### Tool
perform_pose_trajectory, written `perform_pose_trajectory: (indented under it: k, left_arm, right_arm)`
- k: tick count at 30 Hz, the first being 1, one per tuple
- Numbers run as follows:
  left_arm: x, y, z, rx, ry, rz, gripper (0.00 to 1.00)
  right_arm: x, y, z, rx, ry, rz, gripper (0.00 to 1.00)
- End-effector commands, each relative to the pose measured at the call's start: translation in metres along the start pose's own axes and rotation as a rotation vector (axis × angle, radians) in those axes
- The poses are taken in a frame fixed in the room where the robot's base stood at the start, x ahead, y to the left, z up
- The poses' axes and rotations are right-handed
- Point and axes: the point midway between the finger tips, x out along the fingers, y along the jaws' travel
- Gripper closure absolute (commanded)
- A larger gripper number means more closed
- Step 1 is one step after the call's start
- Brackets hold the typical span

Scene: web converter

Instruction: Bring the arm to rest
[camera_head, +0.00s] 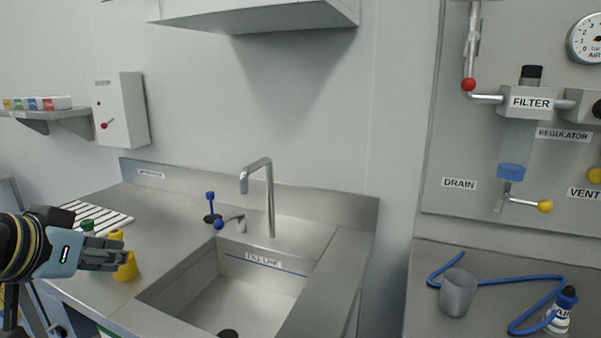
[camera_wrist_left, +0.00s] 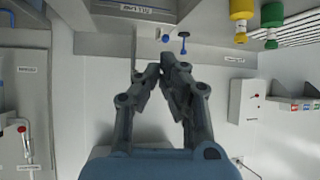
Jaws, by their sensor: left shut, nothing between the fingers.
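My left gripper (camera_head: 118,254) comes in from the left edge of the head view, in front of the counter left of the sink. In the left wrist view its fingertips (camera_wrist_left: 168,70) meet, shut with nothing between them. That view is upside down and shows the wall and sink area beyond the fingers. My right gripper is in neither view.
A steel counter holds a sink (camera_head: 235,290) and tap (camera_head: 268,195). A grey cup (camera_head: 457,292), a blue hose (camera_head: 525,278) and a bottle (camera_head: 562,312) are on the right counter.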

Motion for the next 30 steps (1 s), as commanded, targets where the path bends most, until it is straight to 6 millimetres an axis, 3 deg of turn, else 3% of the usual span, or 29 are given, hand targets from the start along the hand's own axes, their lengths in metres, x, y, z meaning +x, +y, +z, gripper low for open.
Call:
perform_pose_trajectory:
  k: [1, 3, 6, 12, 17, 18, 26, 30]
  left_arm:
    - [-0.008, 0.008, 0.038, -0.002, -0.078, -0.011, 1.00]
    - [-0.021, 0.015, 0.081, -0.001, -0.175, -0.033, 1.00]
    - [-0.042, 0.021, 0.129, -0.001, -0.290, -0.060, 1.00]
    - [-0.085, 0.030, 0.198, -0.009, -0.474, -0.105, 1.00]
    - [-0.122, 0.036, 0.240, -0.018, -0.604, -0.139, 1.00]
    - [-0.120, 0.035, 0.250, -0.019, -0.622, -0.145, 1.00]
    - [-0.045, 0.025, 0.324, -0.027, -0.649, -0.145, 1.00]
    - [-0.004, 0.019, 0.380, -0.034, -0.673, -0.145, 1.00]
  right_arm:
    - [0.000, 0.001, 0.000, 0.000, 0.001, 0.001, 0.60]
    - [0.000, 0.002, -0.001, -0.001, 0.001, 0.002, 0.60]
    - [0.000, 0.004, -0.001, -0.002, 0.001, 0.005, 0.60]
    - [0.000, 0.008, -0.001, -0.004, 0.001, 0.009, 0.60]
    - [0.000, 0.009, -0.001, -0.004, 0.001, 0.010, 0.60]
    - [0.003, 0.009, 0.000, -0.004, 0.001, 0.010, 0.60]
    - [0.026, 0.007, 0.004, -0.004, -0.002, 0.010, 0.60]
    - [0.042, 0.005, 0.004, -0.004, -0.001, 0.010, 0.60]
